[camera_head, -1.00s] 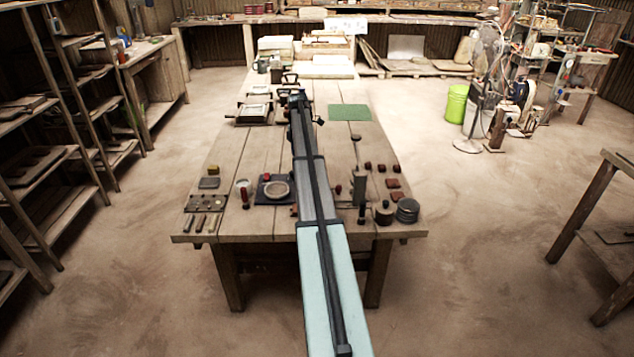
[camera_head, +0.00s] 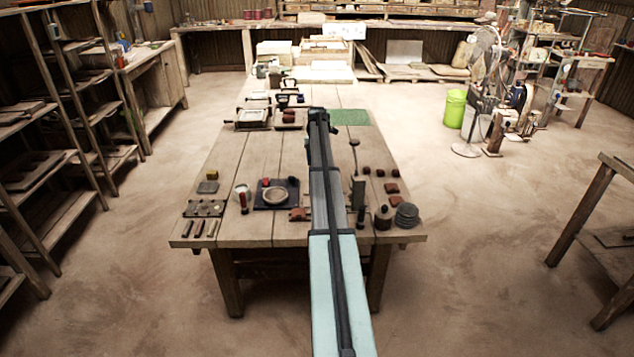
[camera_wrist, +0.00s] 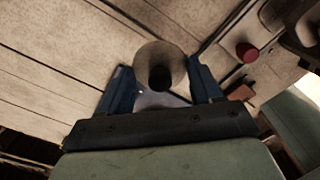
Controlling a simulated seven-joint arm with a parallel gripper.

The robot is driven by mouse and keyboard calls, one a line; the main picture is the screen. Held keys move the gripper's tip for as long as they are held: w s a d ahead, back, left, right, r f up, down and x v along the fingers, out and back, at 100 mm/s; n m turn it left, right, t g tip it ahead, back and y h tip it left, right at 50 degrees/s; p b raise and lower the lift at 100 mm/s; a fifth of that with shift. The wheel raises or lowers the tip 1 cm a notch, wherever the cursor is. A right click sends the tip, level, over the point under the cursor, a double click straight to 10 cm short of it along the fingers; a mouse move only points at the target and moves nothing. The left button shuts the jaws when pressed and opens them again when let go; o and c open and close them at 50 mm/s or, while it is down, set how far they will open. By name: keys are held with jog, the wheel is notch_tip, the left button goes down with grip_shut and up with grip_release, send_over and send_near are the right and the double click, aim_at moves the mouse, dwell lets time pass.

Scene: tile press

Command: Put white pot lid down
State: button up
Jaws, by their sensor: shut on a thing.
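A dark board with a round dish (camera_head: 274,195) lies near the front. A grey upright tool (camera_head: 358,190), red-brown pieces (camera_head: 391,188) and a stack of grey discs (camera_head: 406,215) stand right of my arm. A green mat (camera_head: 352,115) lies farther back. Bare planks show left of centre.

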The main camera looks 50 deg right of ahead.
jog(key=shift+f, duration=3.95)
jog(key=shift+f, duration=0.15)
jog(key=o, duration=1)
notch_tip(320, 180, up, 12)
jog(key=shift+r, duration=0.2)
